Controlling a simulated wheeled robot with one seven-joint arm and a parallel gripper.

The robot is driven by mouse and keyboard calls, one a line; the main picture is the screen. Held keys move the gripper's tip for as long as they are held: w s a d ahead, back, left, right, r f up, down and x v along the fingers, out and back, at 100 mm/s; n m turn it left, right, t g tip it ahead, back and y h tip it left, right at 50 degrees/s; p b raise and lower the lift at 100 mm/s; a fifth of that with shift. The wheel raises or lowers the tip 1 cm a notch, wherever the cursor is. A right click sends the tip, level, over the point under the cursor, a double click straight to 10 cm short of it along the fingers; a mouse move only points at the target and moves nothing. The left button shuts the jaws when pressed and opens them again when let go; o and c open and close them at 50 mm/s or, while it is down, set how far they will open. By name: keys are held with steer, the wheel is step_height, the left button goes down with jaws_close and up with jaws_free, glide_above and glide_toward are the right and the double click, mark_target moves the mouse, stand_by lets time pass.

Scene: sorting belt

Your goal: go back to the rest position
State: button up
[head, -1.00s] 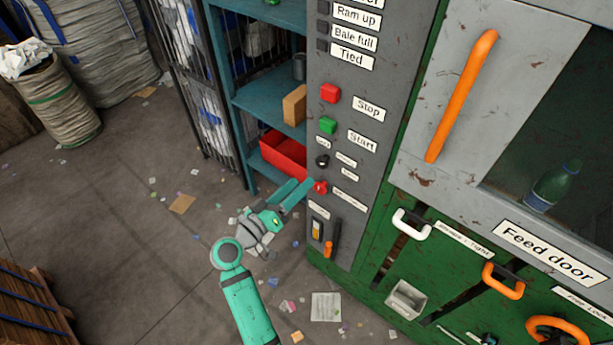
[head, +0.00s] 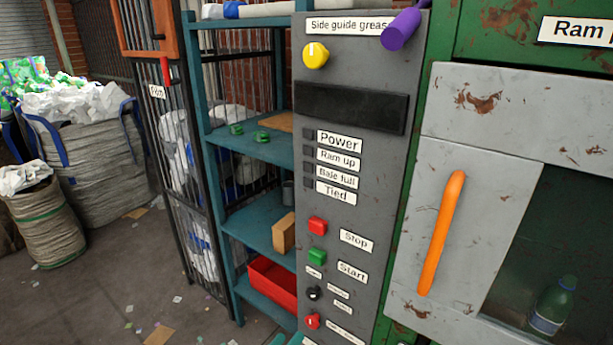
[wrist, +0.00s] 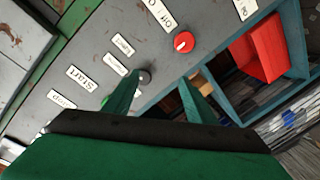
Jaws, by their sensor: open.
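My gripper (wrist: 160,92) is in the wrist view, its two green fingers apart with nothing between them. It points at the grey control panel (wrist: 85,55), near a black knob (wrist: 144,77) and a red round switch (wrist: 184,42). I cannot tell how far its tips are from the panel. In the head view the control panel (head: 350,235) stands upright with a red stop button (head: 317,226), a green start button (head: 316,257), the black knob (head: 313,293) and the red switch (head: 312,321). Only a sliver of teal shows at the bottom edge there; the fingers are out of that view.
A teal shelf (head: 262,150) with a red bin (head: 272,285) stands left of the panel. The grey feed door (head: 470,150) with an orange handle (head: 441,233) is on the right. Filled sacks (head: 90,150) stand at the far left. Littered floor (head: 110,280) lies between.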

steer(key=s+d+f+n+g+y, duration=0.1)
steer(key=s+f+y, duration=0.3)
steer(key=s+f, duration=0.4)
steer(key=s+f+n+y, duration=0.1)
steer(key=s+f+y, duration=0.4)
steer(key=s, duration=0.6)
steer(key=s+d+r+m+t, duration=0.1)
steer(key=s+d+r+m, duration=0.1)
steer(key=s+r, duration=0.3)
steer(key=s+d+r+m, duration=0.2)
steer(key=s+r, duration=0.4)
steer(key=s, duration=0.7)
steer(key=shift+s+d+r+t, duration=0.2)
steer(key=shift+d+t, duration=0.2)
steer(key=shift+d, duration=0.15)
